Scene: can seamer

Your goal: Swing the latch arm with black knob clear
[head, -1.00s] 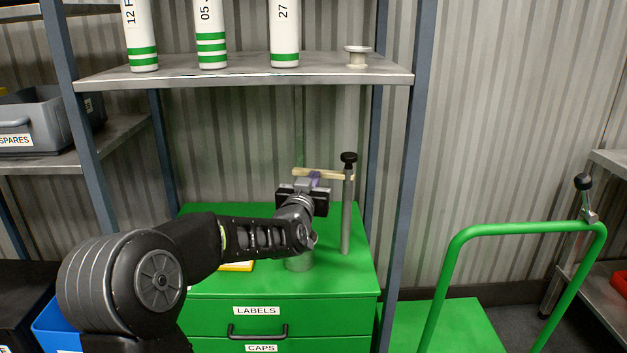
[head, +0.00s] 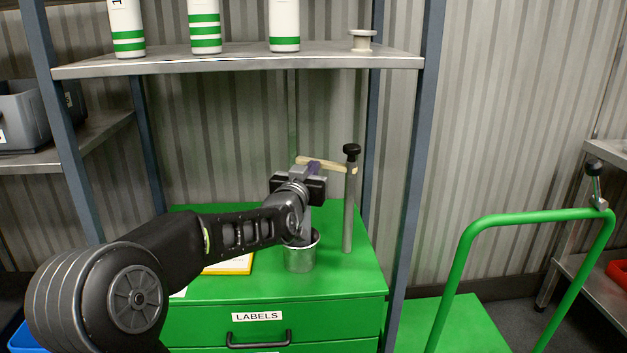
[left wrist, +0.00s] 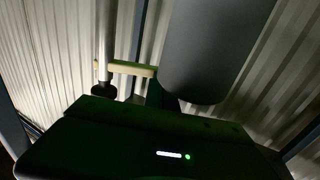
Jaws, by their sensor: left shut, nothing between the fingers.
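The latch arm (head: 335,166) is a pale tan bar reaching left from the top of a grey upright post (head: 348,215). The black knob (head: 351,150) tops the post. My left gripper (head: 314,168) is shut and empty, with its purple fingertips at the bar's left part; whether they touch it I cannot tell. In the left wrist view the bar (left wrist: 130,68) and knob (left wrist: 103,90) show, the bar's far end hidden behind a large dark grey shape. A metal can (head: 300,258) stands on the green cabinet below my gripper. My right gripper is not in view.
A metal shelf (head: 230,65) with white tubes and a small spool (head: 361,41) is above. A blue-grey shelf upright (head: 408,180) stands right of the post. A green trolley handle (head: 530,216) is further right. A yellow-edged item (head: 232,265) lies on the cabinet (head: 330,290).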

